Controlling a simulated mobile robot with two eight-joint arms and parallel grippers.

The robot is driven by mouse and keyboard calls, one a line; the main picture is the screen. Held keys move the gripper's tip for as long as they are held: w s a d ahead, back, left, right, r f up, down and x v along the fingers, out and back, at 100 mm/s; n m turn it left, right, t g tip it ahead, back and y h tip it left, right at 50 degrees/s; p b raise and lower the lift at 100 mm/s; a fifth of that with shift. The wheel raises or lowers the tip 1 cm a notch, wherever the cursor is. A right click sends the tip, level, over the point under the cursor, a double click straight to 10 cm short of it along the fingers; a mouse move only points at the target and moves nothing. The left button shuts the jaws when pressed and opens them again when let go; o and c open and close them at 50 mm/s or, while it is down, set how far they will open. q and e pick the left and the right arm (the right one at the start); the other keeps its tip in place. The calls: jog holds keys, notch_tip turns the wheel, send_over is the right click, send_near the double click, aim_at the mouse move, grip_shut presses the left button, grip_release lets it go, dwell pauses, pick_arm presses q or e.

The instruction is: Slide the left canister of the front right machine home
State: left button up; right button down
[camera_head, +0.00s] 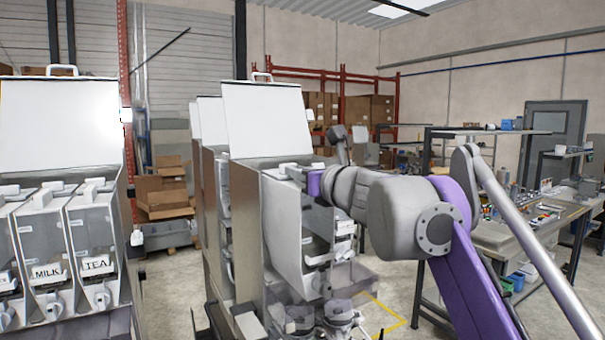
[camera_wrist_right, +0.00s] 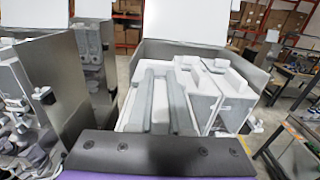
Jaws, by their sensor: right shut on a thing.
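The front right machine (camera_head: 245,215) stands mid-picture in the head view with its white lid (camera_head: 265,120) raised. Its left canister (camera_head: 283,225) is a pale, tall box between the machine's side walls. My right gripper (camera_head: 298,172) reaches in from the right over the canister tops, its fingers partly hidden by my wrist. In the right wrist view, the two grey fingers (camera_wrist_right: 163,75) are shut on the white top piece of the left canister (camera_wrist_right: 160,108). How far the canister sits in the machine is hard to tell. My left gripper is not in view.
Other white canisters (camera_wrist_right: 229,88) sit close on the right, inside the metal side walls. Another machine (camera_head: 60,250) with MILK and TEA canisters stands at the left. A workbench (camera_head: 530,225) stands at the right. Some floor shows between the machines.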

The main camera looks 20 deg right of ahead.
jog(key=shift+w, duration=0.1)
jog(key=shift+w+a+f, duration=0.1)
jog(key=shift+w+a, duration=0.1)
jog(key=shift+w, duration=1.1)
jog(key=shift+w+a, duration=0.25)
jog(key=shift+w, duration=1)
jog(key=shift+w+a+f, duration=0.1)
jog(key=shift+w+a, duration=0.1)
jog(key=shift+w, duration=1.1)
jog(key=shift+w+a+f, duration=0.1)
jog(key=shift+w+f, duration=0.65)
jog(key=shift+f, duration=0.15)
jog(key=shift+f, duration=0.45)
jog(key=c, duration=0.8)
grip_release()
jog(key=shift+o, duration=0.2)
